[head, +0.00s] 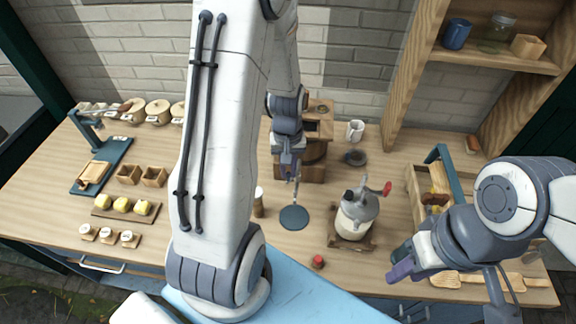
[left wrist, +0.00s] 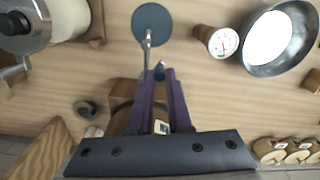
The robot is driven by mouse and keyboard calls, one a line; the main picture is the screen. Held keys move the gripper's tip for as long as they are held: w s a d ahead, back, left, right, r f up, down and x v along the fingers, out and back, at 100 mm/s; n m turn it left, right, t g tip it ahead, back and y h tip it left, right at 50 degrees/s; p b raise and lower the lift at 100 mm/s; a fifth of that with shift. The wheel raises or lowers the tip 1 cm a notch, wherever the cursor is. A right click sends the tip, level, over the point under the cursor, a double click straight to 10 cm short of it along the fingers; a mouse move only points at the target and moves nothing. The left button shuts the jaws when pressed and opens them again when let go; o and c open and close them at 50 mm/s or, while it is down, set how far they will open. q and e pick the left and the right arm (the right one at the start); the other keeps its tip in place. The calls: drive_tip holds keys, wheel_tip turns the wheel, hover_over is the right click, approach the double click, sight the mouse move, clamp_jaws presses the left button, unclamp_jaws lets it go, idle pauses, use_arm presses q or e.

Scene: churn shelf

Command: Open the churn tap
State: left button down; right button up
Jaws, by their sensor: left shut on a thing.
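The wooden churn (head: 314,172) stands at the back middle of the bench, partly hidden behind my left gripper. It also shows behind the fingers in the left wrist view (left wrist: 122,98). My left gripper (head: 291,176) is at the churn's front. A thin grey rod (left wrist: 147,50) runs from near the fingertips to a dark blue disc (head: 294,217) on the bench. My right gripper (head: 399,265) is over the front edge, away from the churn; its finger gap is unclear.
A cream metal vessel with a red handle (head: 356,217) stands right of the disc. A dial gauge (left wrist: 222,42) and a white-filled metal bowl (left wrist: 288,60) are nearby. A white mug (head: 355,131) is behind. A small red item (head: 318,262) lies in front.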

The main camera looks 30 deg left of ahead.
use_arm(q)
drive_tip(key=shift+w+d+n+p, duration=0.1)
drive_tip(key=shift+d+n, duration=0.3)
drive_tip(key=shift+n, duration=0.75)
drive_tip(key=shift+d+n+p, duration=0.1)
drive_tip(key=shift+d+n, duration=0.3)
drive_tip(key=shift+n, duration=0.8)
drive_tip(key=shift+w+d+n+p, duration=0.1)
drive_tip(key=shift+d+n, duration=0.3)
drive_tip(key=shift+n, duration=0.75)
drive_tip(key=shift+d, duration=0.1)
drive_tip(key=c, duration=0.9)
unclamp_jaws()
drive_tip(key=shift+w, duration=0.1)
drive_tip(key=shift+o, duration=0.3)
drive_tip(key=shift+d, duration=0.1)
